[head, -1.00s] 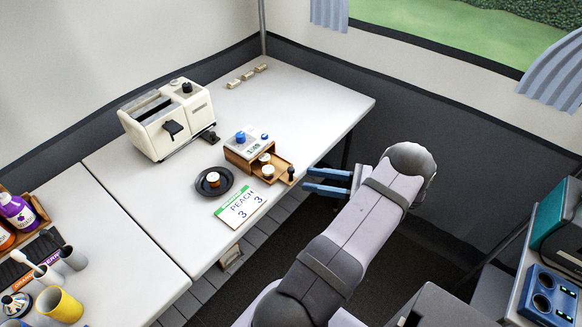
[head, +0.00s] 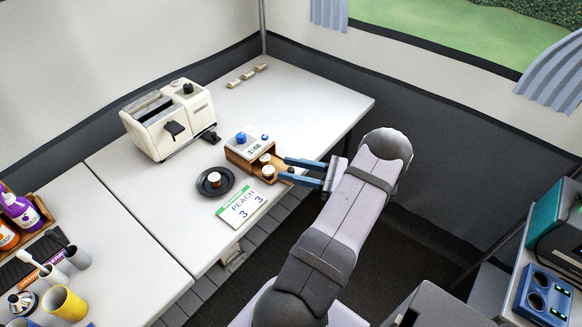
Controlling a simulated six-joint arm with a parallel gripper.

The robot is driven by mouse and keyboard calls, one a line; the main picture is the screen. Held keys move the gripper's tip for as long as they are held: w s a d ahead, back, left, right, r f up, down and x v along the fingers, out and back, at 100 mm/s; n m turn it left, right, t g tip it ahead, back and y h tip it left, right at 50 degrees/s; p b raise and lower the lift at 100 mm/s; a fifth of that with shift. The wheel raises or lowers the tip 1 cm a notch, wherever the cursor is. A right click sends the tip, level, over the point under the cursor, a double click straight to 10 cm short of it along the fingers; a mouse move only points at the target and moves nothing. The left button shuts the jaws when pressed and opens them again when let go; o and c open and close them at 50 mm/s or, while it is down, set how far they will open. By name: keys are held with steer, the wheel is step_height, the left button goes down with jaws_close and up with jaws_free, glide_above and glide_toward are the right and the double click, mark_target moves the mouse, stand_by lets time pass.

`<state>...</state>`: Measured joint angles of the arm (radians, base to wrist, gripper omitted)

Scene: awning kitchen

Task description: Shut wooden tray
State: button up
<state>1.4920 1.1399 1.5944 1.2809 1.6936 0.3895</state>
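The wooden tray (head: 277,181) is a small drawer pulled out to the front right of a wooden box (head: 236,160) on the white table. Two small cups with pale rims (head: 268,171) show at the tray and the box opening. My gripper (head: 284,169) comes from the right, with two blue fingers apart, one on each side of the tray's outer end. The dark knob at that end is largely hidden between the fingers. I cannot tell whether the fingers touch it.
A timer display with a blue knob (head: 241,138) tops the box. A dark plate (head: 230,176) with a cup and a PEACH card (head: 241,207) lie to the left and front. A cream toaster (head: 168,120) stands behind. The table's right part (head: 325,103) is clear.

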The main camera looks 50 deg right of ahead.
mark_target(281, 164)
steer(key=shift+w+a, duration=0.1)
steer(key=shift+w, duration=0.1)
jaws_close()
steer(key=shift+w, duration=1.95)
jaws_free()
steer(key=shift+s, duration=0.15)
steer(key=b+v, duration=0.2)
steer(key=v, duration=0.5)
